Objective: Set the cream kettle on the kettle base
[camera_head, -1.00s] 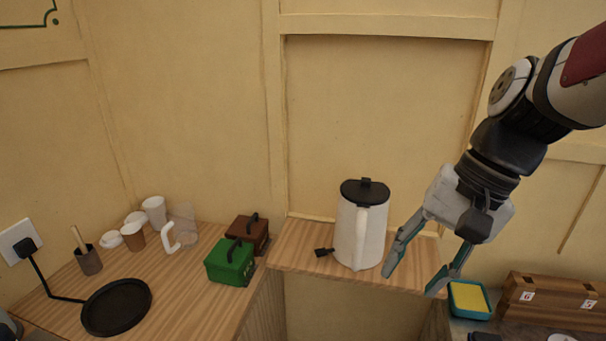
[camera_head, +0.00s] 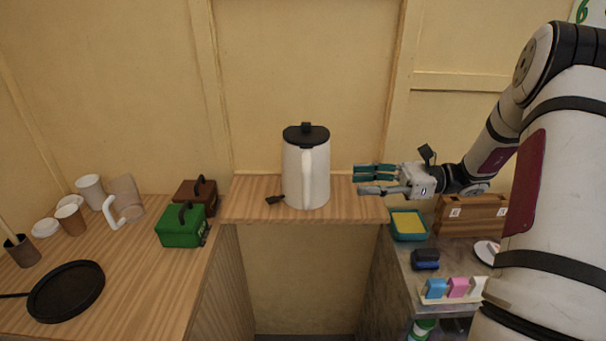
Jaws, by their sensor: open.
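The cream kettle (camera_head: 293,172) stands upright on the wooden shelf in the middle of the head view. The two look apart. The round black kettle base (camera_head: 66,291) lies on the left counter, empty, with a black cord running off to the left.
A green box (camera_head: 180,229) and a brown box (camera_head: 194,193) stand between base and kettle. Cups (camera_head: 91,192), a clear jug (camera_head: 126,200) and a brown pot (camera_head: 21,251) stand behind the base. A yellow sponge tray (camera_head: 408,224) is at right. A gap separates the two counters.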

